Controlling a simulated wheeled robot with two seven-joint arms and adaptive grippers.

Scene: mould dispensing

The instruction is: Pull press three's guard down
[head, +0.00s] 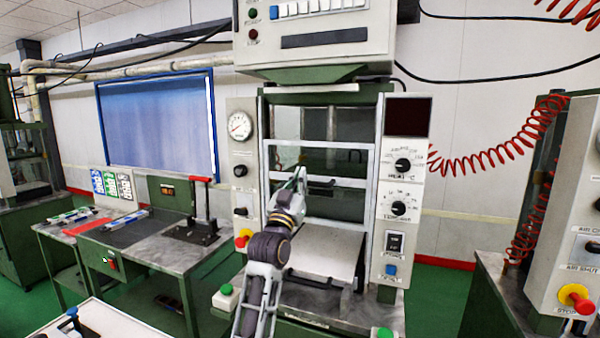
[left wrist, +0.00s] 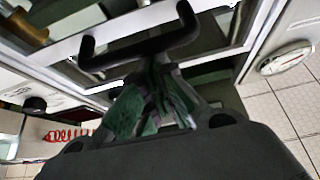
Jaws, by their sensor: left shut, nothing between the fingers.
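Press three, taken to be the middle press (head: 316,50), has a guard (head: 345,183) with a pale frame and see-through panels across its front opening. A black U-shaped handle (left wrist: 140,47) on the guard shows large in the left wrist view. My left gripper (head: 301,174) is in front of the guard, left of its middle. In the left wrist view its fingers (left wrist: 158,75) are together and empty, close to the handle; I cannot tell whether they touch it. The gripper hides part of the guard. My right gripper is not in view.
Dial panels flank the opening, with a gauge (head: 240,126) at left and knobs (head: 403,165) at right. A pale plate (head: 322,252) lies below the guard. A bench with a red-handled tool (head: 200,205) stands left. Another press (head: 575,200) and red coiled hoses (head: 490,158) are at right.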

